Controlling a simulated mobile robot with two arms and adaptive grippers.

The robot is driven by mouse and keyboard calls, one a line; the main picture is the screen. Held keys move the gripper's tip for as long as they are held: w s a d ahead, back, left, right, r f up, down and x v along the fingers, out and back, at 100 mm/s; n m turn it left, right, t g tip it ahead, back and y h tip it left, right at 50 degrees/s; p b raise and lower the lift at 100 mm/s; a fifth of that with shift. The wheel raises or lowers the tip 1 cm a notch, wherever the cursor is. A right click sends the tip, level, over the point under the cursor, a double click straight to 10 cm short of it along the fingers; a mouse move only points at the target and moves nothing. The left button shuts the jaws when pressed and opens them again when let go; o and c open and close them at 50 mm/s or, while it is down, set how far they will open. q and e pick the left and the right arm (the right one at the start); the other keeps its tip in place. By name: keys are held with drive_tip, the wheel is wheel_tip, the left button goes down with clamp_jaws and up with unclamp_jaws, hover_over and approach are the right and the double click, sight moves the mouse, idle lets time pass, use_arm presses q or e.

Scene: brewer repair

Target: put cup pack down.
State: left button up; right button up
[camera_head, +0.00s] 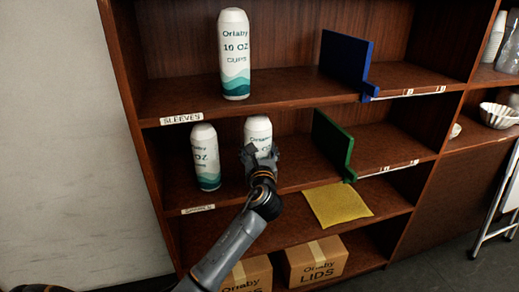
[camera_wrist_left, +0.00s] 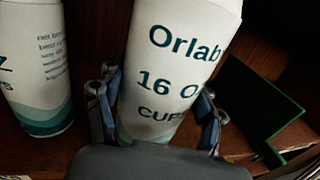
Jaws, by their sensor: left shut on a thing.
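A white and teal cup pack (camera_head: 258,131) stands on the middle shelf (camera_head: 290,180) of the brown shelving. My left gripper (camera_head: 255,158) is shut around its lower part. In the left wrist view the pack (camera_wrist_left: 180,60) reads "Orlab", "16 O" and "CUPS", and the gripper's two fingers (camera_wrist_left: 158,110) lie on either side of it. It looks close to upright; its base is hidden behind the gripper, so I cannot tell whether it touches the shelf. My right gripper is not in view.
Another cup pack (camera_head: 205,157) stands just left on the same shelf. A green divider (camera_head: 332,143) is to the right. A yellow cloth (camera_head: 337,202) and LIDS boxes (camera_head: 316,262) are below.

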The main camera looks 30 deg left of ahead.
use_arm(q)
drive_tip(key=w+a+f, duration=0.3)
drive_tip(key=w, duration=0.2)
drive_tip(key=shift+a+f+b, duration=0.2)
drive_tip(key=shift+a+b, duration=0.2)
drive_tip(key=shift+b, duration=0.05)
drive_tip(key=o, duration=1.4)
drive_tip(key=shift+f, duration=0.15)
drive_tip(key=shift+o, duration=0.2)
drive_tip(key=v, duration=1.2)
